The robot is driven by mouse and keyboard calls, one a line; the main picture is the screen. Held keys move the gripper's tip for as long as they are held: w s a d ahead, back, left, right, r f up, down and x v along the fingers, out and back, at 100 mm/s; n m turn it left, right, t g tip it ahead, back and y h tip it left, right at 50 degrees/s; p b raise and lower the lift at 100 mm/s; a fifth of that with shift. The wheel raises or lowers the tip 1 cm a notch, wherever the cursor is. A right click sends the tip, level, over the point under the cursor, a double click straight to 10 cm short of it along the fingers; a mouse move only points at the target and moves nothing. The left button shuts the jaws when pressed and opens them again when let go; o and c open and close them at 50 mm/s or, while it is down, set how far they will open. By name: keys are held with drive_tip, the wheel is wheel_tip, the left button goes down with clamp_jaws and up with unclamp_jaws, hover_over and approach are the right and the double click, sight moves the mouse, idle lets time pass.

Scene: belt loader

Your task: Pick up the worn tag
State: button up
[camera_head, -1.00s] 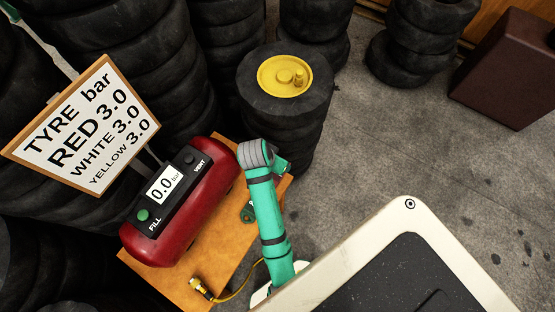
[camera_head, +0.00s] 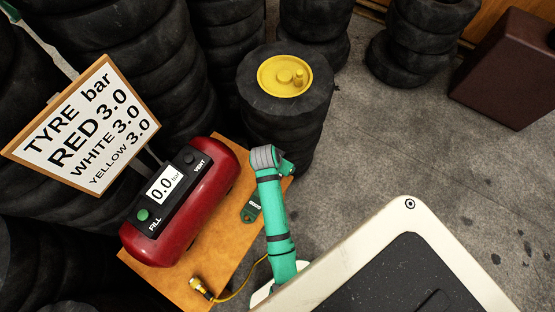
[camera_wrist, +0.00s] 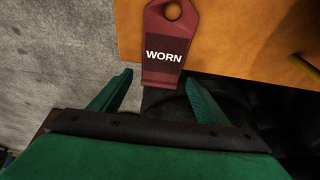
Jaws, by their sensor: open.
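The worn tag (camera_wrist: 168,40) is dark red with a white WORN label and a hole at its far end. In the wrist view it lies on the orange bench top, its near end sticking out past the bench edge. My gripper (camera_wrist: 158,80) is open, its two green fingers apart on either side of the tag's near end. Nothing is visibly held. In the head view my green arm hides the worn tag, and my fingers cannot be made out there.
A green tag (camera_head: 251,210) lies on the orange bench (camera_head: 226,232). A red air tank (camera_head: 181,205) stands beside it, with a brass fitting (camera_head: 200,288) on a yellow hose near the front. A tyre stack with a yellow hub (camera_head: 284,76) rises behind. Open floor (camera_head: 395,150) lies right.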

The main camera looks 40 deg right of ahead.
drive_tip(key=shift+f, duration=0.25)
idle(0.4)
drive_tip(key=c, duration=1.1)
